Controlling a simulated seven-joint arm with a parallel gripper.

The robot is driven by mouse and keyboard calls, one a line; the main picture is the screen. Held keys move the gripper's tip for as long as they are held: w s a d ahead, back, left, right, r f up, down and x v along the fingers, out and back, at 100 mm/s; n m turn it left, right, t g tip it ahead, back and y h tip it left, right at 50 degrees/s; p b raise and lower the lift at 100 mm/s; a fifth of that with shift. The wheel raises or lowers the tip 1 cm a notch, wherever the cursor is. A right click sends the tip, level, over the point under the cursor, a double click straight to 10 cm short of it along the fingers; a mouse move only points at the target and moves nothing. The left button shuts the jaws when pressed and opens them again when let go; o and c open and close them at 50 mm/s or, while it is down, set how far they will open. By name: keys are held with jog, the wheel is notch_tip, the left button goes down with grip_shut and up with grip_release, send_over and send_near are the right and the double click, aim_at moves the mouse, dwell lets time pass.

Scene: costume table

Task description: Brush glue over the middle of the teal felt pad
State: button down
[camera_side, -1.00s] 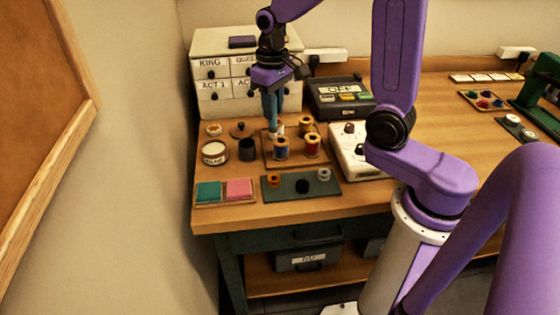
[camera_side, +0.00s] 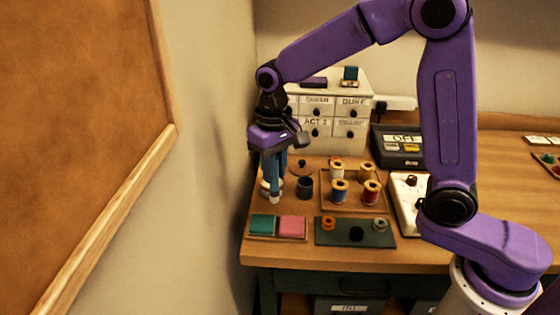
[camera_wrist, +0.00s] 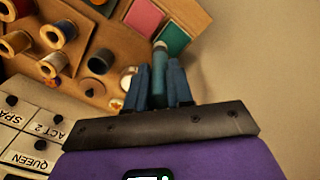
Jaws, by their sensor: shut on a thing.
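The teal felt pad (camera_side: 263,224) lies flat at the table's front left, beside the pink pad (camera_side: 292,226). In the wrist view, the teal pad (camera_wrist: 175,38) is just beyond the fingertips. My gripper (camera_side: 274,170) is shut on a slim brush (camera_side: 275,198), held pointing down with its pale tip near the pads' back edge. The brush tip (camera_wrist: 160,46) overlaps the teal pad's near corner in the wrist view; I cannot tell its height. The pale glue pot (camera_side: 264,188) stands behind the brush, partly hidden by my fingers.
A dark cup (camera_side: 305,187) stands right of the glue pot. Thread spools (camera_side: 339,191) stand on a wooden tray. A dark green holder (camera_side: 355,233) with small rings is right of the pads. A drawer cabinet (camera_side: 335,120) is behind, and a wall is close on the left.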

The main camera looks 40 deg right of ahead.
aim_at(275, 191)
jog(key=shift+f, duration=2.75)
jog(key=shift+w+a+f, duration=0.25)
jog(key=shift+w+f, duration=0.05)
jog(key=shift+f, duration=0.2)
jog(key=shift+w+a+f, duration=0.2)
jog(key=shift+w+a, duration=0.25)
jog(key=shift+a, duration=0.05)
jog(key=shift+w+a, duration=1.35)
jog(key=shift+w, duration=0.05)
jog(key=shift+s+d, duration=2.05)
jog(key=shift+s, duration=0.25)
jog(key=shift+s+a, duration=0.15)
jog(key=shift+a, duration=0.1)
jog(key=shift+w+a, duration=2.2)
jog(key=shift+w, duration=0.05)
jog(key=s+d, duration=0.4)
jog(key=shift+s+d, duration=0.25)
jog(key=shift+d, duration=0.05)
jog(key=shift+r, duration=4.1)
